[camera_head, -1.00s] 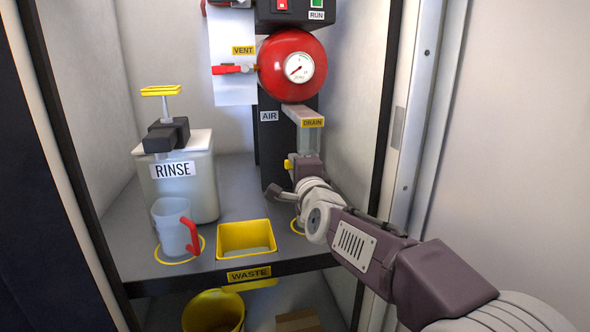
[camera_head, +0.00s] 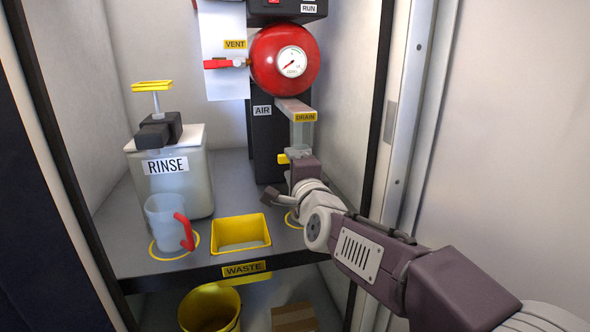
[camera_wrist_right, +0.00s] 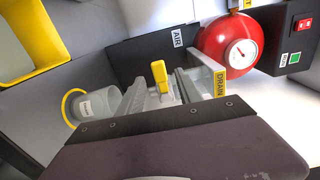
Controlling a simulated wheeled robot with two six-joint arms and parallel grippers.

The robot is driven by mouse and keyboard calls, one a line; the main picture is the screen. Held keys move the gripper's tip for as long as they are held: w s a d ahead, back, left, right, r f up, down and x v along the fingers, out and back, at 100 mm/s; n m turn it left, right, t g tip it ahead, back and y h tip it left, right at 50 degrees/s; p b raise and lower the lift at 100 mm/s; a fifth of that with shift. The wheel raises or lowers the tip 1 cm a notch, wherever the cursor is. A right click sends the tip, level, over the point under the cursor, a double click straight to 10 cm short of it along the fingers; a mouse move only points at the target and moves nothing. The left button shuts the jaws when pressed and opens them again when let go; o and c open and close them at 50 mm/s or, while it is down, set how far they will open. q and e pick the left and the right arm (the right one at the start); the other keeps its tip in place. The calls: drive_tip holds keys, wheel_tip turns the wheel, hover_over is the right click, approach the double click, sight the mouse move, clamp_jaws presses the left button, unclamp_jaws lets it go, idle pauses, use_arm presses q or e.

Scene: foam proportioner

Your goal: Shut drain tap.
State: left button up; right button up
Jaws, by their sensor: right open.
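The drain tap's yellow handle (camera_head: 283,158) shows just left of my right gripper, below the yellow DRAIN label (camera_head: 305,117). In the right wrist view the handle (camera_wrist_right: 160,75) stands up between the grey fingers of my right gripper (camera_wrist_right: 158,95). The gripper is open, and I cannot tell whether a finger touches the handle. In the head view my right gripper (camera_head: 300,165) hides most of the tap and the space below it. A cup (camera_wrist_right: 95,105) sits beside the fingers in the right wrist view. My left gripper is out of view.
The red tank (camera_head: 284,60) with its gauge is above the tap. A yellow waste tray (camera_head: 241,233), a jug with a red handle (camera_head: 168,222) and the RINSE container (camera_head: 170,185) stand to the left. The cabinet's right frame (camera_head: 375,130) is close to my right arm.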

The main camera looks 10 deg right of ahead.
drive_tip(key=s+p, duration=0.1)
drive_tip(key=s, duration=0.5)
drive_tip(key=shift+s+d+r+p, duration=0.1)
drive_tip(key=shift+d+p, duration=0.05)
drive_tip(key=shift+p, duration=0.15)
